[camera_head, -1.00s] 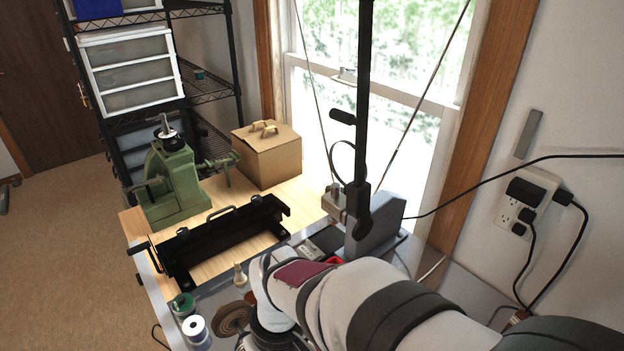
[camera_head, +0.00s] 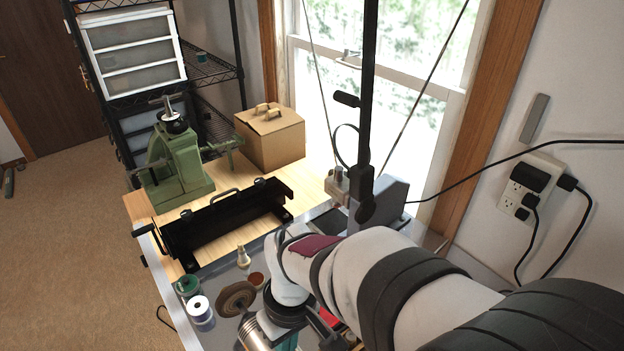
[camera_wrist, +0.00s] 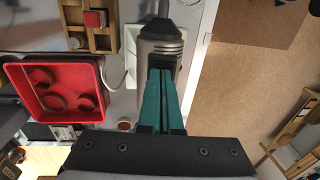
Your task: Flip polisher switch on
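The polisher shows in the head view as a brown wheel (camera_head: 236,298) and, partly behind my wrist, a silver cylindrical body (camera_head: 252,335). In the wrist view, its silver and dark body (camera_wrist: 160,45) lies just beyond my fingertips. My gripper (camera_wrist: 161,72) has teal fingers lying side by side with almost no gap, and nothing shows between them. The tips overlap the near end of the body in the picture; I cannot tell whether they touch it. In the head view only a bit of teal shows below my wrist. I cannot make out the switch.
In the wrist view, a red tray (camera_wrist: 93,62) with round pieces and a wooden holder (camera_wrist: 75,27) lie left of my gripper. In the head view, spools (camera_head: 200,309), a black metal tool (camera_head: 225,225) and a green press (camera_head: 176,165) stand on the bench.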

